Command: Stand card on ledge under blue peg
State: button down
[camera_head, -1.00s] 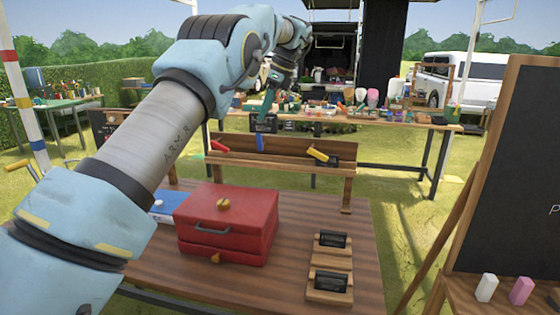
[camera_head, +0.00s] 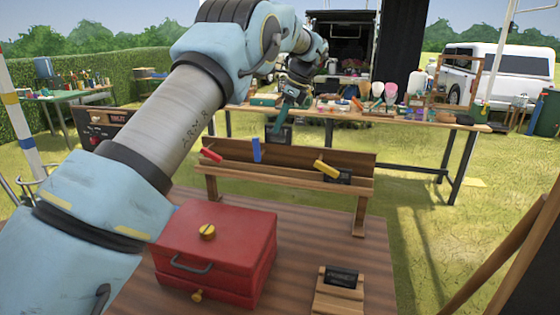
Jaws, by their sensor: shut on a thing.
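A wooden ledge (camera_head: 290,187) with a low back board stands beyond the near table. A red peg (camera_head: 211,154), a blue peg (camera_head: 256,149) and a yellow peg (camera_head: 326,168) stick out from the board, left to right. My gripper (camera_head: 281,122) is shut on a dark card (camera_head: 280,137) and holds it upright at the board's top edge, just right of the blue peg. I cannot tell whether the card touches the board. Another dark card (camera_head: 338,177) stands on the ledge under the yellow peg. The ledge under the blue peg looks empty.
A red toolbox (camera_head: 218,250) sits on the near table (camera_head: 290,265). Right of it, a wooden holder (camera_head: 340,297) bears a dark card (camera_head: 341,276). A long cluttered table (camera_head: 400,120) stands behind the ledge. Open grass lies to the right.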

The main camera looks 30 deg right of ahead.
notch_tip(320, 180, down, 12)
jog(key=p, duration=0.3)
jog(key=shift+r+p, duration=0.15)
jog(key=shift+p, duration=0.25)
jog(key=c, duration=0.8)
grip_release()
jog(key=b+v, duration=0.4)
jog(key=v, duration=0.8)
jog(key=shift+a, duration=0.1)
